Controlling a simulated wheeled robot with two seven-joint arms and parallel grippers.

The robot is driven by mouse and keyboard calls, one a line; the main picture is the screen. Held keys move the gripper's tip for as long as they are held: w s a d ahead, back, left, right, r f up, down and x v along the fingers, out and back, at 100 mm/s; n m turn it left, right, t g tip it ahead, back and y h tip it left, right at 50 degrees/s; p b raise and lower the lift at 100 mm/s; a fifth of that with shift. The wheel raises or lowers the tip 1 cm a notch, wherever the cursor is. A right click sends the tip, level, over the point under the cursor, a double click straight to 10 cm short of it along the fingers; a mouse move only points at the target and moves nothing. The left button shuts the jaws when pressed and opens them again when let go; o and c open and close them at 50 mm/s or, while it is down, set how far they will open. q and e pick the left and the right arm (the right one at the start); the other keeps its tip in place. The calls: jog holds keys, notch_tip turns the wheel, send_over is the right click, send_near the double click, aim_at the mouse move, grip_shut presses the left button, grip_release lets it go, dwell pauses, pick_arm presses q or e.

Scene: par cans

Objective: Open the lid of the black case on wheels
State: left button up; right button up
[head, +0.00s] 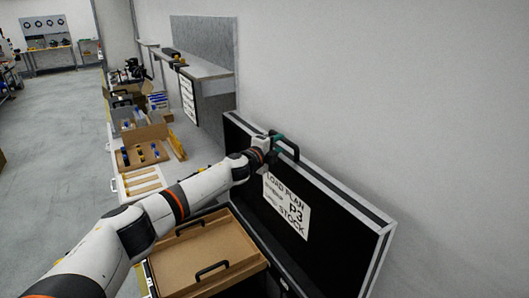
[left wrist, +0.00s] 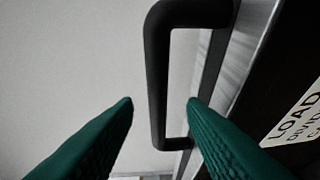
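The black case's lid (head: 335,240) stands raised and leans back near the wall, its dark inside facing me with a white "LOAD PLAN P3 STOCK" label (head: 287,207). A black handle (head: 288,147) is on the lid's upper edge; it shows large in the left wrist view (left wrist: 157,75). My left gripper (head: 273,142) is at this handle. In the left wrist view its two green fingers (left wrist: 160,102) are apart, one on each side of the handle bar, with gaps visible. My right gripper is not in view. The case's wheels are hidden.
A brown tray (head: 190,228) with black handles sits in the open case below my left arm. Cardboard boxes and trays (head: 143,156) line the left side, before a grey bench (head: 208,68). Open floor (head: 50,125) lies far left.

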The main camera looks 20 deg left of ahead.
pick_arm(q)
jog(key=v, duration=0.6)
jog(key=shift+s+b, duration=0.35)
jog(key=shift+s, duration=0.05)
